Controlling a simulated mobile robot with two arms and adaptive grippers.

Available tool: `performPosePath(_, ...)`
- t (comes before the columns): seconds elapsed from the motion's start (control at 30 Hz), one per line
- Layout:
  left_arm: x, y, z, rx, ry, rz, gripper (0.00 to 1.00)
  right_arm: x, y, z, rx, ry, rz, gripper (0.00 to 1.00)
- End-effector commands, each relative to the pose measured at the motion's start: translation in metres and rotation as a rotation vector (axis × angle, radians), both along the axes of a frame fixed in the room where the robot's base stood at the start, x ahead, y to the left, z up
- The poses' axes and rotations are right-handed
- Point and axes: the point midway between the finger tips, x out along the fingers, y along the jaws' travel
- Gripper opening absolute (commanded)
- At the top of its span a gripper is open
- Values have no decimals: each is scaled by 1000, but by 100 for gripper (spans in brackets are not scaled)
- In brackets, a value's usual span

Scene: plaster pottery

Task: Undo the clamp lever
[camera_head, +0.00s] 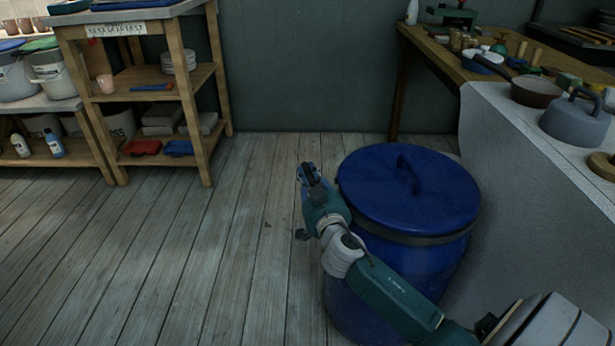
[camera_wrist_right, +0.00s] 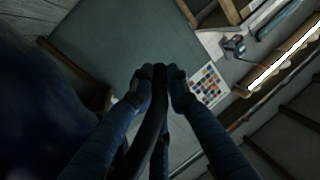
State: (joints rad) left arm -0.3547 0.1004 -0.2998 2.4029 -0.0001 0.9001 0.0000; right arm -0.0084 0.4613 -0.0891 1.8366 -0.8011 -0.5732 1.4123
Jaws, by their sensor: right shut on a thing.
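A large blue drum (camera_head: 350,307) stands on the floor, with a blue lid (camera_head: 440,190) and a dark clamp ring (camera_head: 410,238) around its rim. My right gripper (camera_head: 308,172) is at the left side of the drum, just out from the rim. In the right wrist view my gripper (camera_wrist_right: 158,78) is shut on a dark curved bar, the clamp lever (camera_wrist_right: 150,140), which runs down between the fingers. The lever's joint to the ring is hidden by my arm in the head view. The drum's dark blue side (camera_wrist_right: 35,110) fills the left of the wrist view. My left gripper is not in view.
A pale table (camera_head: 500,150) with a grey kettle-like pot (camera_head: 575,122) stands close on the drum's right. A wooden bench (camera_head: 432,48) is behind it. Wooden shelves (camera_head: 150,75) stand at the back left. The plank floor (camera_head: 220,250) left of the drum is clear.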

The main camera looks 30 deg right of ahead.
Motion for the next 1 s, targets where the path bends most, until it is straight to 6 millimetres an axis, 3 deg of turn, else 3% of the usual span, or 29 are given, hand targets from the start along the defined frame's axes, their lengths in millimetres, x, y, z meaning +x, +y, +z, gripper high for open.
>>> performPosePath(0.03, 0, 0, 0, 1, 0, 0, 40, 0, 2, 0, 1, -1, 2, 18)
performPosePath(0.13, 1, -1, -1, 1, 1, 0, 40, 0, 1, 0, 1, -1, 2, 35)
performPosePath(0.53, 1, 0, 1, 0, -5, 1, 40, -8, 4, -1, 1, 1, 0, 35)
performPosePath(1.0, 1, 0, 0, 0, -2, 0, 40, -94, 34, -2, 3, 3, -2, 35)
